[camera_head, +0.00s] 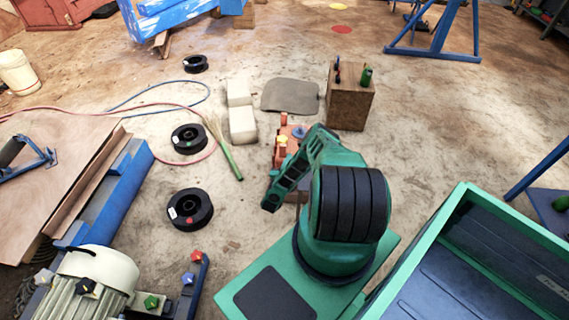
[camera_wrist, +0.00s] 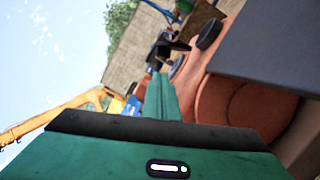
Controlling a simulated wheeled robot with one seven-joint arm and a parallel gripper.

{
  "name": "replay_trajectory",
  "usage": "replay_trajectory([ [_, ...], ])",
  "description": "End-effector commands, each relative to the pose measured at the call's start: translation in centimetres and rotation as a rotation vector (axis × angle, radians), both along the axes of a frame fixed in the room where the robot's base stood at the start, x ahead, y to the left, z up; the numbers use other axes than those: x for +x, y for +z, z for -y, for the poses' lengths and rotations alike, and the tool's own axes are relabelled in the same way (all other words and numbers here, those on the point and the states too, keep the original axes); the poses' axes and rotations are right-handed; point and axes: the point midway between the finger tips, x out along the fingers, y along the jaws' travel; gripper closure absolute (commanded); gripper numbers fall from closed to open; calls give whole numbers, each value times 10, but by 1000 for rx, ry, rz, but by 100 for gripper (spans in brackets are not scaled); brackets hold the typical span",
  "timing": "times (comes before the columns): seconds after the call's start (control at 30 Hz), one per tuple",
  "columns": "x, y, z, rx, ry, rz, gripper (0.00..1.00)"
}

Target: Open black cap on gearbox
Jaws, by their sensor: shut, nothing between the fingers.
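In the head view, a small orange-red machine (camera_head: 283,152), which looks like the gearbox, stands on the floor behind my green arm. It carries a yellow knob (camera_head: 281,141) and a blue one (camera_head: 298,131); my arm hides part of it. I cannot make out a black cap on it. In the wrist view, a large rounded orange-red body (camera_wrist: 250,105) fills the right side. My gripper (camera_wrist: 158,74) points up the wrist picture, left of this body, shut and empty. A dark shape (camera_wrist: 172,47) lies beyond the fingertips; I cannot tell what it is or whether they touch.
A wooden block (camera_head: 350,103) and pale blocks (camera_head: 242,124) stand behind the orange-red machine. A green-rimmed bin (camera_head: 462,192) is at right. Black spools (camera_head: 190,209) lie left.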

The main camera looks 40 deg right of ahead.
Motion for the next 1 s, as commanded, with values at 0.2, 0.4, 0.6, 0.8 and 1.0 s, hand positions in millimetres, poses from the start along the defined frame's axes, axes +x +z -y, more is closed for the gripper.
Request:
replay_trajectory([
  [0.2, 17, 5, 41, -3, -5, 1, 100],
  [0.4, 27, 6, 62, -1, -6, 0, 100],
  [0.6, 31, 7, 69, 1, -5, 1, 100],
  [0.8, 31, 7, 69, 1, -4, 0, 100],
  [1.0, 29, 8, 74, 5, -10, 6, 100],
])
